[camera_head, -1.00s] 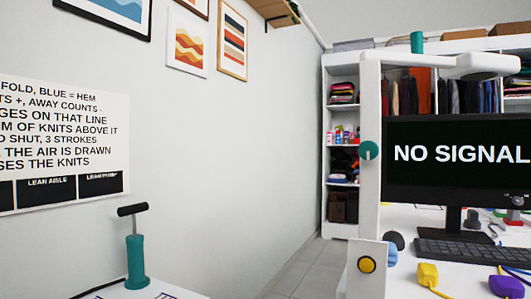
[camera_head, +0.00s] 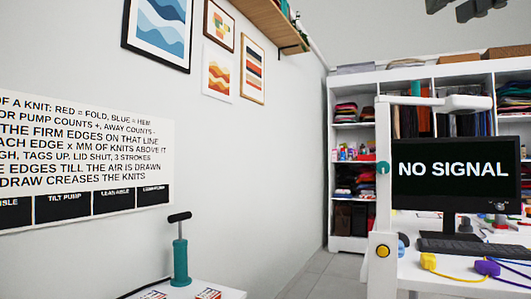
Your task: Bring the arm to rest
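My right gripper (camera_head: 465,6) shows only as dark grey parts at the top edge of the head view, towards the right. It is raised high in front of the ceiling and touches nothing that I can see. The top edge cuts it off, so its opening is unclear and its arm is hidden. My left gripper and arm are not in view.
A white table with a teal hand pump (camera_head: 180,262) stands at the lower left. A desk with a monitor (camera_head: 455,172), keyboard (camera_head: 472,248) and white post (camera_head: 383,200) is at the right. Open wardrobe shelves (camera_head: 345,245) stand behind. Grey floor shows between.

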